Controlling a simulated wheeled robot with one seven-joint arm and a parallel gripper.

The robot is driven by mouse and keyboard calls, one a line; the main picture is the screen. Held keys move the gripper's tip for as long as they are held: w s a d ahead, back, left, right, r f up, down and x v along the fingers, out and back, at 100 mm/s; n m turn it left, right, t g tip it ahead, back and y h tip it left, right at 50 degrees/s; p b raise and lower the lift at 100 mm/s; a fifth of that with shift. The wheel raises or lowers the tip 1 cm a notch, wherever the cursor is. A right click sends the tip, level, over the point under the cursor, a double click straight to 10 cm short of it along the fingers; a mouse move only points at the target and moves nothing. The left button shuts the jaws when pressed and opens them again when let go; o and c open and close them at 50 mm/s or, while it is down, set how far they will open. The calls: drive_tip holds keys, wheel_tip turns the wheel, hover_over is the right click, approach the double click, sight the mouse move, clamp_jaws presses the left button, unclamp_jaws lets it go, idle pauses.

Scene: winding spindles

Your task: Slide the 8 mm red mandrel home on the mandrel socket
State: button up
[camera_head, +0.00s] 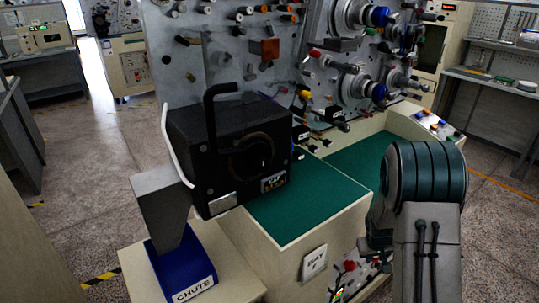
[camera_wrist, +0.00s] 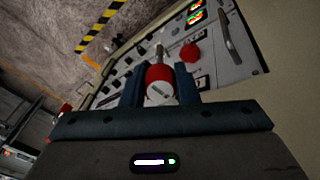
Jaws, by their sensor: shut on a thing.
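The red mandrel (camera_wrist: 158,74) is in the wrist view, between the two dark blue fingers of my gripper (camera_wrist: 159,84). The gripper is shut on it. The mandrel has a red collar, a pale end face turned to the camera, and a thin metal shaft pointing away toward a light panel. I cannot tell whether the shaft touches anything. In the head view my arm shows at the right, low in front of the bench; the mandrel cannot be made out there. I cannot pick out the mandrel socket with certainty in either view.
A light control panel (camera_wrist: 218,66) with a red knob (camera_wrist: 190,52) and a bar handle (camera_wrist: 228,32) lies beyond the mandrel. In the head view, a black handled box (camera_head: 225,155) stands on the green-topped bench (camera_head: 315,205). A blue chute (camera_head: 182,262) is front left. Spindles crowd the upright panel.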

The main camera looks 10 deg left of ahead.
drive_tip(key=w+a+r+n+t+y+p, duration=0.1)
drive_tip(key=w+a+r+n+t, duration=0.2)
drive_tip(key=r, duration=1)
drive_tip(key=w+r+n+t+p, duration=0.15)
drive_tip(key=w+r+t, duration=0.4)
drive_tip(key=r, duration=0.85)
drive_tip(key=s+a+r+n+t+y+p, duration=0.25)
drive_tip(key=a+r+n+y, duration=0.4)
drive_tip(key=a+r, duration=0.95)
drive_tip(key=s+a+r+n+g+y, duration=0.2)
drive_tip(key=s+a+r+n+y, duration=0.2)
drive_tip(key=s+a+r+y, duration=0.4)
drive_tip(key=s+a+r, duration=0.3)
drive_tip(key=a, duration=0.3)
drive_tip(key=shift+n, duration=0.4)
drive_tip(key=shift+d, duration=0.1)
drive_tip(key=shift+x, duration=2.85)
